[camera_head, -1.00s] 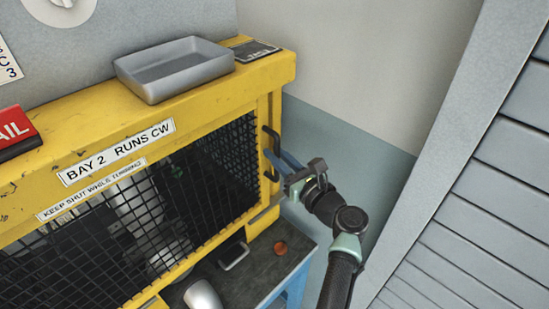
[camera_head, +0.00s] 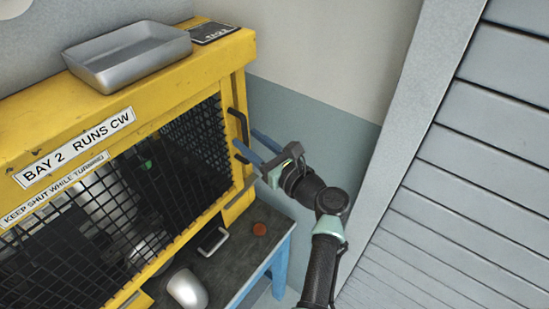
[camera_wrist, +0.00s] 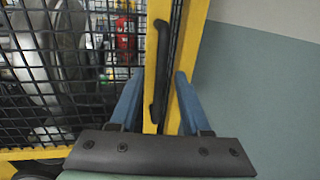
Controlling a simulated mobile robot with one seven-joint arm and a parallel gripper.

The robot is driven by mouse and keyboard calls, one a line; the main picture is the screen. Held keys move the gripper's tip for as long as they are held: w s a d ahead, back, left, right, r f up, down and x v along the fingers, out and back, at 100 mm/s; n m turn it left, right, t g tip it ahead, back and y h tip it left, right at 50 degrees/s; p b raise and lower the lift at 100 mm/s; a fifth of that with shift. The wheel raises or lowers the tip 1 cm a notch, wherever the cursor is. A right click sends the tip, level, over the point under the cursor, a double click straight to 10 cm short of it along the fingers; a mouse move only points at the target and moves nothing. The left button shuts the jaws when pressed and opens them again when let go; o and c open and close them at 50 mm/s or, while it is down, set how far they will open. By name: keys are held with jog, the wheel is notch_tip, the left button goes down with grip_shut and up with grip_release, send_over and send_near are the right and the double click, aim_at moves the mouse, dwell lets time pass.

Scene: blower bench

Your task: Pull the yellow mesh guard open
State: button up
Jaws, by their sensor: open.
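The yellow mesh guard (camera_head: 165,255) has a yellow frame and black wire mesh, and covers the cabinet front; it also shows in the wrist view (camera_wrist: 60,154). Its black bar handle (camera_head: 240,122) stands upright on the frame's right edge. In the wrist view the handle (camera_wrist: 161,50) lies between my two blue fingers, with space on both sides. My gripper (camera_head: 247,140) is open and empty at the handle, coming from the right; it also shows in the wrist view (camera_wrist: 158,80). A dark strip separates two yellow uprights there; I cannot tell whether the guard is ajar.
A grey tray (camera_head: 128,58) and a small dark panel (camera_head: 213,32) are on the yellow top. A bench (camera_head: 235,262) below holds a reddish-brown round piece (camera_head: 259,229) and a grey rounded object (camera_head: 187,290). A grey slatted panel (camera_head: 470,190) bounds the right side.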

jog(key=b+v, duration=0.1)
jog(key=v, duration=0.9)
jog(key=shift+s+d, duration=0.25)
jog(key=shift+s, duration=0.05)
